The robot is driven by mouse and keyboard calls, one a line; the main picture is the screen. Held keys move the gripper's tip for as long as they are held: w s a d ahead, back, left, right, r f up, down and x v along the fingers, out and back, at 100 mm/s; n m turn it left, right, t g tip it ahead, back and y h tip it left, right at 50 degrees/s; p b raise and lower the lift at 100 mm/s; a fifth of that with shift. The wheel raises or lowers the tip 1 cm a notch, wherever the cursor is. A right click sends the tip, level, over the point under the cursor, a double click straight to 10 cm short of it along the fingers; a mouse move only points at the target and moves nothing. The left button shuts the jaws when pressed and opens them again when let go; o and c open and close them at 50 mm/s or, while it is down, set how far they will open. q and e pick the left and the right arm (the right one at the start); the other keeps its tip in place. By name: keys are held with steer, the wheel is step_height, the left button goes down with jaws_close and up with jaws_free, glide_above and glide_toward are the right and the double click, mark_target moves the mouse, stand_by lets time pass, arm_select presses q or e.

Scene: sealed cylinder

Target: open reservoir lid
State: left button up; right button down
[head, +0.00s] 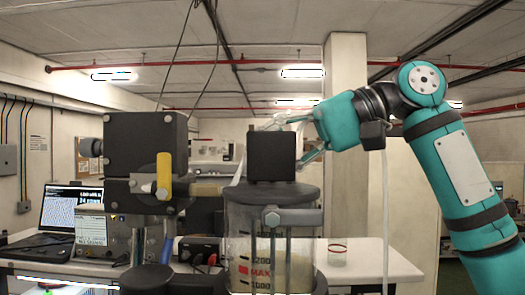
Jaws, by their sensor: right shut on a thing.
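The reservoir (240,262) is a clear cylinder with a red MAX mark and pale contents, at the centre of the head view. Its dark grey lid (243,195) sits level on top, with a black block (271,157) standing on it. My right gripper (300,140) reaches in from the right at the height of the block. It is shut on the block on the lid; its fingertips are partly hidden behind the block. My left gripper is not in view.
A black machine with a yellow lever (164,176) stands close on the left. A laptop (70,207) is on the bench farther left. A white table (375,263) with a red-rimmed glass (337,252) lies behind the reservoir. A clear hose (386,220) hangs below my right wrist.

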steer(key=shift+d+r, duration=0.2)
steer(key=shift+r, duration=0.1)
